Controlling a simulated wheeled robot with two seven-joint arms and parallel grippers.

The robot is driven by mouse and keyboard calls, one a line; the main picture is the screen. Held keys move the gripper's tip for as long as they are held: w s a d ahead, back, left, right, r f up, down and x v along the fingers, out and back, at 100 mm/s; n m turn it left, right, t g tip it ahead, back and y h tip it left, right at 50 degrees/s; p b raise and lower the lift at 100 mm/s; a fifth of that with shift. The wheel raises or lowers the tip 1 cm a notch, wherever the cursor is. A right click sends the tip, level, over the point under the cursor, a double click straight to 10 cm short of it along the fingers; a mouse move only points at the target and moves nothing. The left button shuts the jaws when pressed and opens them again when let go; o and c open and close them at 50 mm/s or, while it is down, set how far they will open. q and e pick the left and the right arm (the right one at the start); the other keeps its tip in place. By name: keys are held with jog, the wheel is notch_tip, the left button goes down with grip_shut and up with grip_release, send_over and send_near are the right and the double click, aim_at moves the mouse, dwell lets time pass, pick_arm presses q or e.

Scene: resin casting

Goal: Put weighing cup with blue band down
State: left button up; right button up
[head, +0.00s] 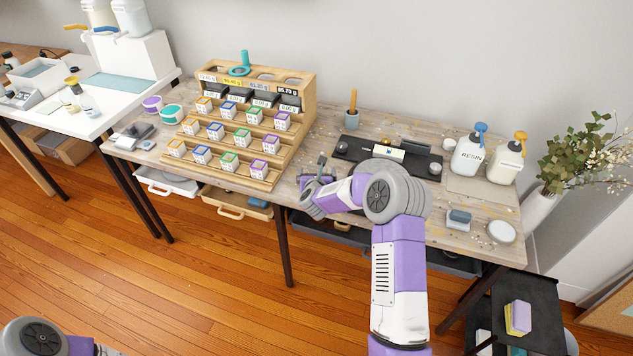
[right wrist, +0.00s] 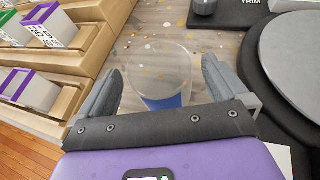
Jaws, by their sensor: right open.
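The weighing cup with the blue band (right wrist: 165,102) shows in the right wrist view as a clear cup on the speckled wooden table. My right gripper (right wrist: 163,82) is open, with one finger on each side of the cup. I cannot tell whether either finger touches it. In the head view my right gripper (head: 320,170) is over the table's front part, right of the stepped rack; the cup cannot be made out there. My left gripper is out of view; only part of my left arm shows at the bottom left.
The wooden stepped rack (head: 262,118) with several small labelled boxes stands close to the left. A black mat (head: 350,150) lies behind to the right. A resin bottle (head: 467,155) and another pump bottle (head: 508,160) stand at the right. The table's front edge is near.

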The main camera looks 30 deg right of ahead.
jog(key=p+v, duration=0.1)
jog(key=v, duration=0.9)
jog(key=shift+s, duration=0.1)
jog(key=s+a+f+n+g+y, duration=0.2)
jog(key=s+a+f+n+y, duration=0.2)
jog(key=a+f+n, duration=0.5)
jog(key=s+a+f+n+g+y, duration=0.1)
jog(key=s+a+f+n+y, duration=0.2)
jog(key=s+a+f+n, duration=0.5)
jog(key=s+a+f+n+g+y, duration=0.2)
jog(key=s+a+f+n+g, duration=0.1)
jog(key=s+n, duration=0.6)
jog(key=s+a+f+n+g+y, duration=0.2)
jog(key=s+a+f+n+g, duration=0.1)
jog(key=s+n, duration=0.6)
jog(key=a+n+g, duration=0.1)
jog(key=n+g, duration=0.1)
jog(key=n, duration=0.2)
jog(key=shift+a+f+n, duration=0.3)
jog(key=shift+n, duration=0.1)
notch_tip(320, 180, up, 3)
jog(key=p, duration=0.3)
jog(key=shift+w, duration=0.1)
